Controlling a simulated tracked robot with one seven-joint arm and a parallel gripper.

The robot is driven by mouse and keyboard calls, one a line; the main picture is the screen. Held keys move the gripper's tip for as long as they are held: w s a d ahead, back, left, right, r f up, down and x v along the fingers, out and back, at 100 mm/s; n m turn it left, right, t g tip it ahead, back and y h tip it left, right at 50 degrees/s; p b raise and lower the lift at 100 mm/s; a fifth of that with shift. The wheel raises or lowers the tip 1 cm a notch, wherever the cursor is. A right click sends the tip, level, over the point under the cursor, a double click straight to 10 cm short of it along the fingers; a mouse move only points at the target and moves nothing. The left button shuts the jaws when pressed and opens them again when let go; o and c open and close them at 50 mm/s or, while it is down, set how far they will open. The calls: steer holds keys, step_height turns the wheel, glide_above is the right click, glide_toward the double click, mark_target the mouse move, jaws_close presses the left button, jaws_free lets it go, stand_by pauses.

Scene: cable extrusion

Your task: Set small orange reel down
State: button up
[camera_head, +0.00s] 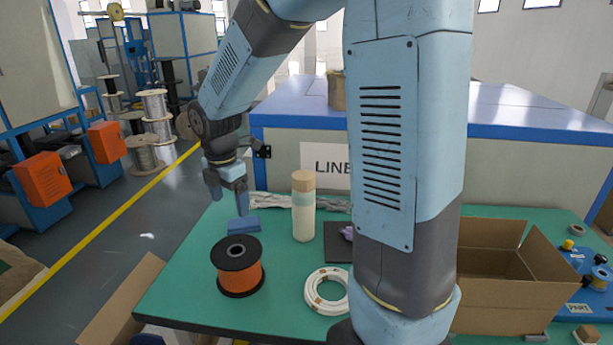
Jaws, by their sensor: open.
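The small orange reel (240,278) stands upright on the green table (190,300), near its left front edge. It has black flanges and orange cable wound on it, and its top hole faces up. My gripper (228,208) is open and empty, above and behind the reel, over a blue block or pad (243,225) on the table. The gripper is apart from the reel. The fingertips are small in this view.
A cream cylinder (303,215) stands right of the reel, and a white cable ring (328,290) lies in front of it. An open cardboard box (500,315) is at the right. A blue-topped cabinet (300,120) stands behind the table. My arm hides part of the table's middle.

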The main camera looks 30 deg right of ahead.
steer(key=s+d+r+m+t, duration=0.2)
steer(key=s+d+r+m, duration=0.3)
steer(key=s+m, duration=0.5)
steer(key=s+d+r+m+t, duration=0.2)
steer(key=s+d+r+m, duration=0.4)
steer(key=m, duration=0.7)
steer(key=s+r, duration=0.2)
steer(key=s, duration=0.2)
steer(key=shift+s+d+r+m, duration=0.15)
steer(key=shift+s+r+m, duration=0.15)
steer(key=shift+s, duration=0.05)
